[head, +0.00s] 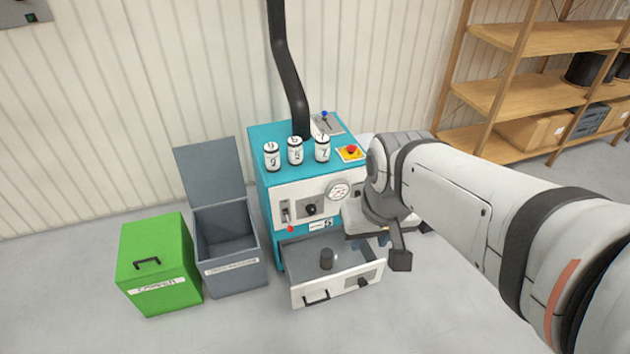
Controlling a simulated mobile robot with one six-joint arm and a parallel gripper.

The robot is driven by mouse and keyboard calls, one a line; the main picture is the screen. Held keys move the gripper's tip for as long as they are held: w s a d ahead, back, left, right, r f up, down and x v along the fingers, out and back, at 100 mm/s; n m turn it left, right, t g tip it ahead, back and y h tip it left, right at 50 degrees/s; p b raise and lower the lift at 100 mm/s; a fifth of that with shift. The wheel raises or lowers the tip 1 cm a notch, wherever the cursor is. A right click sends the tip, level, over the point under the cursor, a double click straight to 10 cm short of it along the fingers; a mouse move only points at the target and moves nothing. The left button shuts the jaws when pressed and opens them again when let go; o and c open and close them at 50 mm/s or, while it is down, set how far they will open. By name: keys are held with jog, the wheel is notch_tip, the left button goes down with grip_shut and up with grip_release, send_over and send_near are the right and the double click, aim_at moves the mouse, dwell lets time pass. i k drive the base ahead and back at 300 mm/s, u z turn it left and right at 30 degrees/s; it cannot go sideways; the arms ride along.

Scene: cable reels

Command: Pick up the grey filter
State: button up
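A small dark grey cylinder (326,259), the only thing here that looks like the grey filter, stands upright in the open drawer (313,299). The drawer sticks out from the front of a teal and white machine (262,207). My gripper (393,254) hangs at the drawer's right side, apart from the cylinder and to its right. One dark fingertip block shows clearly. The rest of the gripper is hidden behind my wrist, so its opening cannot be made out.
Three white numbered canisters (295,151) and a red button (351,150) are on the machine's top. A black hose (288,75) rises behind them. An open grey bin (231,280) and a closed green box (160,270) stand at left. Wooden shelves (520,92) are at right.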

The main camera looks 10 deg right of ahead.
aim_at(326, 254)
jog(key=z, duration=0.05)
jog(key=i, duration=0.5)
jog(key=z, duration=0.1)
jog(key=k, duration=0.5)
jog(key=u, duration=0.35)
jog(key=i, duration=0.55)
jog(key=u, duration=1.6)
